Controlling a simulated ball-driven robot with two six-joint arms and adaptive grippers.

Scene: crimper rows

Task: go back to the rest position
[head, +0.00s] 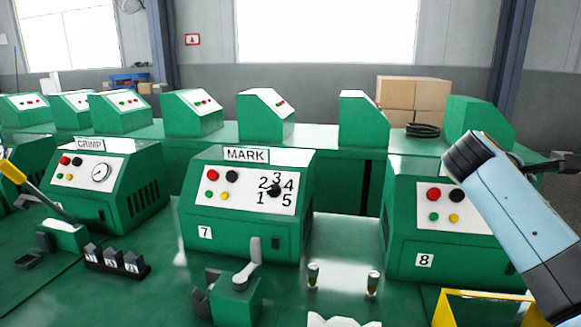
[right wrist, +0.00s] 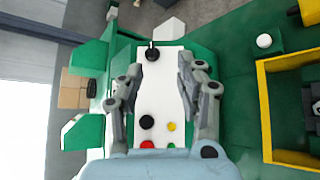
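My right gripper (right wrist: 160,72) is open and empty in the right wrist view. Its two grey fingers stand wide apart in front of the white sloped panel (right wrist: 160,100) of a green machine. A black knob (right wrist: 152,53) shows beyond the gap between the fingertips, with red, black, green and yellow buttons nearer the wrist. In the head view my light blue right arm (head: 520,225) crosses machine 8 (head: 445,245) and hides its right part. My left gripper is in neither view.
Machine 7, labelled MARK (head: 245,225), stands in the centre with a dial, and the CRIMP machine (head: 105,190) is at left. A grey lever (head: 247,277), two small posts (head: 313,275) and a yellow frame (head: 480,293) are in front. More green machines and cardboard boxes (head: 412,97) stand behind.

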